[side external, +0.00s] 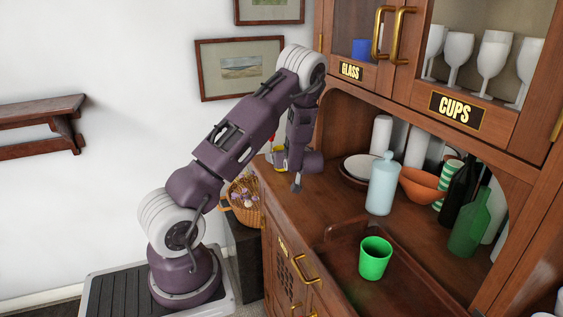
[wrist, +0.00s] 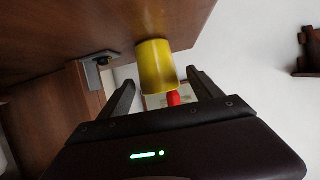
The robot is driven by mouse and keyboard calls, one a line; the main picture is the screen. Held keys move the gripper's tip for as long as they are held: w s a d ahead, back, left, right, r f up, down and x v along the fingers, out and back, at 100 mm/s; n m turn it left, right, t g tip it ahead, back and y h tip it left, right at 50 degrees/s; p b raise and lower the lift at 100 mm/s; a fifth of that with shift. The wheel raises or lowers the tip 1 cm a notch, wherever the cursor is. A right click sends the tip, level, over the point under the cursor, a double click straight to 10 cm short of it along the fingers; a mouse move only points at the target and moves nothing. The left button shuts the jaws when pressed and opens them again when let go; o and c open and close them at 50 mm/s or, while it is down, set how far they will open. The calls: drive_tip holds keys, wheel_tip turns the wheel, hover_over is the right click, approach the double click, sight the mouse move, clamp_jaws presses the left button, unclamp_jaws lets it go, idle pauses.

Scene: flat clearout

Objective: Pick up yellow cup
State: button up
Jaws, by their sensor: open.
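The yellow cup (wrist: 156,66) shows in the wrist view, just beyond and between the two dark fingers of my gripper (wrist: 160,80). It stands against the brown wooden surface, which fills the upper part of that view. The fingers are spread apart with a gap on both sides of the cup, and they do not appear to grip it. In the side view my gripper (side external: 297,183) is low over the left end of the wooden counter (side external: 330,205).
A red object (wrist: 174,98) lies behind the cup in the wrist view. To the right on the counter stand a pale blue bottle (side external: 382,185), an orange bowl (side external: 420,186) and green bottles (side external: 470,225). A green cup (side external: 375,258) sits in a wooden tray (side external: 345,232).

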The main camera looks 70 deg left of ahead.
drive_tip(key=x, duration=0.2)
drive_tip(key=shift+w+a+f, duration=0.1)
drive_tip(key=shift+a+f, duration=0.05)
drive_tip(key=shift+a, duration=0.1)
drive_tip(key=c, duration=1.5)
